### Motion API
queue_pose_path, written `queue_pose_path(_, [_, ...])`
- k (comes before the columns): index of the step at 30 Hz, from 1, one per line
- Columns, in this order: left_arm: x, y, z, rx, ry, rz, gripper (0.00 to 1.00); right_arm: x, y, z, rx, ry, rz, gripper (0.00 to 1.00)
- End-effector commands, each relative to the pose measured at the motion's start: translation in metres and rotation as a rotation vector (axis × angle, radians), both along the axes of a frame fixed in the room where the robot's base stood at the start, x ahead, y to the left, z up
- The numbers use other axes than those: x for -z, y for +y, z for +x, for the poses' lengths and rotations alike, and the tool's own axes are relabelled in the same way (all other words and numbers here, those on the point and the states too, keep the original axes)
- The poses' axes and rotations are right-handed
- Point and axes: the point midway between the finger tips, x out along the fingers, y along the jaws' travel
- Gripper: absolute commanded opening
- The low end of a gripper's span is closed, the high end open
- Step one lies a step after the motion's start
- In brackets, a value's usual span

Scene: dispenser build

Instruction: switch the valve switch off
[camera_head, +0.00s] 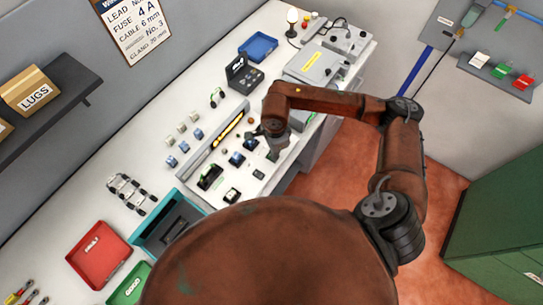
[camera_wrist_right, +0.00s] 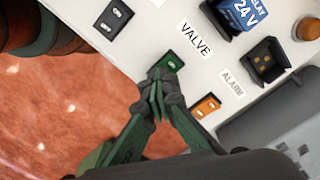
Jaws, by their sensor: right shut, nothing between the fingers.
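The valve switch (camera_wrist_right: 172,60) is a small green rocker on the white panel, below the printed VALVE label (camera_wrist_right: 194,40) in the right wrist view. My right gripper (camera_wrist_right: 157,88) has its green fingers shut with nothing between them. Its tips are at the near edge of the valve switch and overlap it in the picture. I cannot tell whether they touch it, or which way the rocker is set. In the head view my right gripper (camera_head: 273,148) reaches down over the panel's right side. My left gripper is not in view.
An orange switch (camera_wrist_right: 207,104) by the ALARM label sits close right of the gripper. A dark switch (camera_wrist_right: 115,18), a blue 24 V relay (camera_wrist_right: 238,16) and an orange lamp (camera_wrist_right: 307,28) are nearby. A red tray (camera_head: 99,254) stands lower left on the bench.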

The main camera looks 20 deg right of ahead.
Motion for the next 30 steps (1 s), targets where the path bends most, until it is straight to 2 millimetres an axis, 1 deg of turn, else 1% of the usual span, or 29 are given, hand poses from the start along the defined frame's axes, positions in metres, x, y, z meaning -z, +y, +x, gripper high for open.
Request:
queue_pose_path(1, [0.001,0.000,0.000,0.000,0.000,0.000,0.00,0.002,0.000,-0.001,0.000,0.002,0.000,0.00])
queue_pose_path(4, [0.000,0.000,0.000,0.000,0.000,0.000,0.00,0.001,0.000,-0.001,0.000,0.003,0.000,0.00])
queue_pose_path(8, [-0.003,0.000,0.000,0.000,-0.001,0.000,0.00,-0.005,0.000,-0.001,0.000,0.002,0.000,0.00])
queue_pose_path(30, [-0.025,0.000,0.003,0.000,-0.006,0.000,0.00,-0.062,0.000,0.000,0.000,0.000,0.000,0.00])
